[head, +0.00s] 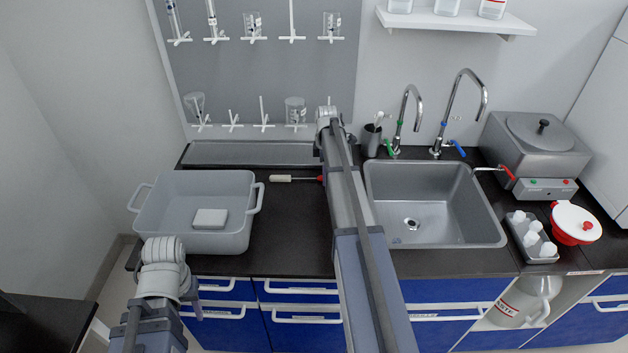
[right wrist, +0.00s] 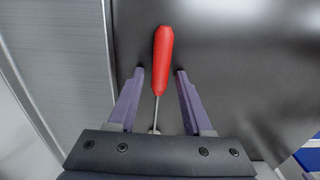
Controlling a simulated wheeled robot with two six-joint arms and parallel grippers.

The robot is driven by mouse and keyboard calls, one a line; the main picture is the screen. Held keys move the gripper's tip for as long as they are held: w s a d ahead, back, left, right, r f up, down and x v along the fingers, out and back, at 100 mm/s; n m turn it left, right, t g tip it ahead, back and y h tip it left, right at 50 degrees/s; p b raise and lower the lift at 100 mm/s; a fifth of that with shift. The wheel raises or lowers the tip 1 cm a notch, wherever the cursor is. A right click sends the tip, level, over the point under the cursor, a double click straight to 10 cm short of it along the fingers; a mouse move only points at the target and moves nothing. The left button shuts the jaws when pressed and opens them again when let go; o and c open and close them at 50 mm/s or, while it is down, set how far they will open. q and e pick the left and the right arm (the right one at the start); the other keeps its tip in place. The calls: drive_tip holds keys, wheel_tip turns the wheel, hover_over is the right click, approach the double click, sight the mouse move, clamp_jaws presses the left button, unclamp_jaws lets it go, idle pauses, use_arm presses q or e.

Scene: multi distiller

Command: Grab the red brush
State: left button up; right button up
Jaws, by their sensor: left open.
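The red brush lies on the dark counter. In the head view its white head (head: 281,179) and thin metal shaft point left, and its red handle (head: 320,179) is partly covered by my right arm. In the right wrist view the red handle (right wrist: 163,60) lies between the two separated purple fingers of my right gripper (right wrist: 160,72), with a gap on each side. I cannot tell how far the fingertips are above the counter. My left gripper (head: 194,304) is at the lower left, in front of the counter and mostly hidden by its own arm; it is open, away from the brush.
A grey tub (head: 185,238) with a pale block (head: 210,219) in it stands left of the brush. A sink (head: 450,235) with tall taps (head: 409,115) is to the right. A rack board (head: 270,80) is on the back wall. Bare counter (head: 290,235) lies in front of the brush.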

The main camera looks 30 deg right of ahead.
clamp_jaws()
drive_tip(key=shift+r, duration=0.1)
idle(0.5)
wheel_tip(320, 180, up, 10)
drive_tip(key=p, duration=1)
